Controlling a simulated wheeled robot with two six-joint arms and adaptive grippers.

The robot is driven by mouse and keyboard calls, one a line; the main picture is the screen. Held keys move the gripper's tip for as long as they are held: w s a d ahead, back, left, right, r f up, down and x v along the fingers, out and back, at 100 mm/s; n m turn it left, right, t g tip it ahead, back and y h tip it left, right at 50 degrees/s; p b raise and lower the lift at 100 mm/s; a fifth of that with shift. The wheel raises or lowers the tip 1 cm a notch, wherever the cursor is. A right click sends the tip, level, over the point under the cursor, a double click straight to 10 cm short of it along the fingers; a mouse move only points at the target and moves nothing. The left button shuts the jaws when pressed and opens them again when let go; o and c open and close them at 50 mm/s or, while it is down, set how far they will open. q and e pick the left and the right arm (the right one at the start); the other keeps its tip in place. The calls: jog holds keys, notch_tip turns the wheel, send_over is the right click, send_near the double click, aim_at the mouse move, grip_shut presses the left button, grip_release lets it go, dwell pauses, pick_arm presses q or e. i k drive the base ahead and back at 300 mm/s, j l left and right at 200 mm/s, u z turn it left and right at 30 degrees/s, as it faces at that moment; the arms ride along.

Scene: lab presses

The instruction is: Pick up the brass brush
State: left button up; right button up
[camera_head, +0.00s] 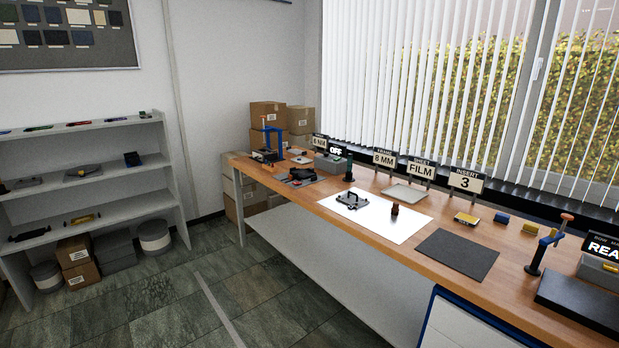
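I cannot single out the brass brush with certainty, as the small tools are too small to make out. On the lower shelf of the white rack lie a long dark tool (30,234) and a shorter tool with a yellowish bar (83,218). On the workbench, a yellow-and-dark block (467,218) lies behind the dark mat. Neither of my grippers is in view.
The white rack (92,205) stands at left, with boxes and tubs beneath. The long wooden workbench (408,249) carries presses, a white sheet (405,228), a dark mat (456,254) and label signs. The tiled floor (150,290) between them looks open.

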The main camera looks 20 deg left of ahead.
aim_at(396, 210)
jog(key=i+j+z, duration=0.15)
jog(key=i, duration=0.3)
jog(key=i+j+z, duration=0.15)
jog(key=i, duration=0.3)
jog(key=i+j+z, duration=0.2)
jog(key=i+j, duration=0.1)
jog(key=i, duration=0.1)
